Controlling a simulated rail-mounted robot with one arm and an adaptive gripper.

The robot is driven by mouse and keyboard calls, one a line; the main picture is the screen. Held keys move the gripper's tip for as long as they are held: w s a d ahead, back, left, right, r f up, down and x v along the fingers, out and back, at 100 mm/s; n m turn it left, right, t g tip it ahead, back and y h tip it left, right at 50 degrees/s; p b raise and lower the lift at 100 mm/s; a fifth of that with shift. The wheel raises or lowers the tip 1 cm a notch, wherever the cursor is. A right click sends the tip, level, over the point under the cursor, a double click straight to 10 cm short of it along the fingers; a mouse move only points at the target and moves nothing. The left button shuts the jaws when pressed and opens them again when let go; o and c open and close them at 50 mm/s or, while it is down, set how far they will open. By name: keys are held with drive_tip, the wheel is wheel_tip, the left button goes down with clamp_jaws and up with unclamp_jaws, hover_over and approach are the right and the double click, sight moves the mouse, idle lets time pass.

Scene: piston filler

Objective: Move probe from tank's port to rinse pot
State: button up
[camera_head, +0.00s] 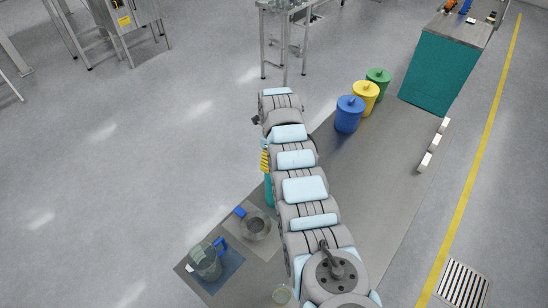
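My arm stretches from the bottom of the view up to the middle. Its gripper does not show. No probe can be made out. A small steel pot (256,226) with a blue part at its upper left stands on a grey mat, left of my arm. A clear vessel (206,262) with a blue handle or clip stands on a blue mat, lower left of the steel pot. I cannot tell which of the two is the rinse pot. A steel machine on legs (125,18) with a yellow label is cut off at the top left; no port can be made out on it.
Blue (349,115), yellow (365,99) and green (378,82) lidded bins stand right of my arm, near a teal cabinet (440,75). A yellow-and-teal item (265,160) shows beside my arm. A steel table (285,8) stands at the top. The left floor is clear.

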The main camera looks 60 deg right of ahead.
drive_tip(key=shift+f+b, duration=0.6)
drive_tip(key=shift+f, duration=0.7)
drive_tip(key=o, duration=1)
drive_tip(key=shift+r, duration=0.15)
wheel_tip(320, 180, up, 12)
drive_tip(key=shift+f, duration=0.15)
